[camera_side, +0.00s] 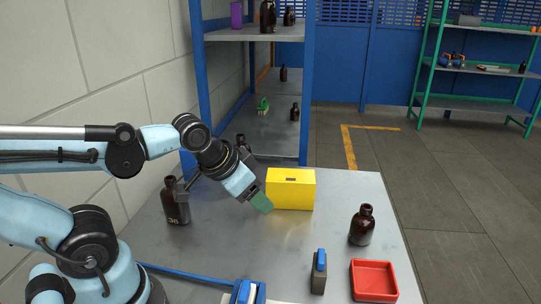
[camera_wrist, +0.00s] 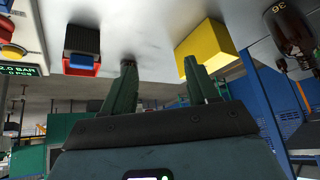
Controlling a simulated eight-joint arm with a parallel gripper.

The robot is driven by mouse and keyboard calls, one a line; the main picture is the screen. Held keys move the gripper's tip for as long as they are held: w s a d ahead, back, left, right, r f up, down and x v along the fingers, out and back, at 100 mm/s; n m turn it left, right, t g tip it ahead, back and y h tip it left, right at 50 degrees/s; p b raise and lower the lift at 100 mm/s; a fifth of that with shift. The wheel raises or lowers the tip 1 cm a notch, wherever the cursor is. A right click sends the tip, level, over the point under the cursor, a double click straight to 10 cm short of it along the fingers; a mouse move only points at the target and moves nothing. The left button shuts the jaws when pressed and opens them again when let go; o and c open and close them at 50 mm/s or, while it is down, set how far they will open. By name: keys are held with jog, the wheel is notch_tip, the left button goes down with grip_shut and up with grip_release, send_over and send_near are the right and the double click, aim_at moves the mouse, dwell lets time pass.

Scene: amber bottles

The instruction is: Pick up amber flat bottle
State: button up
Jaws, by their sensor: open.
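Two amber bottles stand upright on the grey table in the side view. One (camera_side: 177,205), with pale digits near its base, is at the left beside my arm; the other (camera_side: 361,227) is at the right, behind the red tray. I cannot tell for sure which is the flat one. A third dark bottle (camera_side: 242,142) shows partly behind my arm. My gripper (camera_side: 264,204) is above the table between the two bottles, just left of the yellow box. In the wrist view its green fingers (camera_wrist: 160,82) are apart and empty. A bottle with digits (camera_wrist: 290,32) shows at upper right there.
The yellow box (camera_side: 291,190) stands close to my gripper, also in the wrist view (camera_wrist: 205,50). A red tray (camera_side: 374,282) and a dark blue-topped object (camera_side: 319,272) are at the front right. A shelf (camera_side: 270,140) with bottles stands behind.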

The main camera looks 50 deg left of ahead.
jog(key=s+a+f+m+g+y, duration=0.25)
jog(key=a+m+g+y, duration=0.25)
jog(key=a+m, duration=0.25)
jog(key=m+g+y, duration=0.6)
jog(key=g, duration=0.1)
send_near(172, 179)
jog(key=a, duration=0.1)
jog(key=shift+n, duration=0.35)
jog(key=x, duration=0.6)
jog(key=shift+s+a, duration=0.25)
jog(key=shift+a, duration=0.05)
jog(key=shift+f+x, duration=0.15)
jog(key=shift+x, duration=1.2)
jog(key=shift+f+x, duration=0.2)
jog(key=shift+x, duration=1.1)
jog(key=shift+d, duration=0.2)
grip_shut()
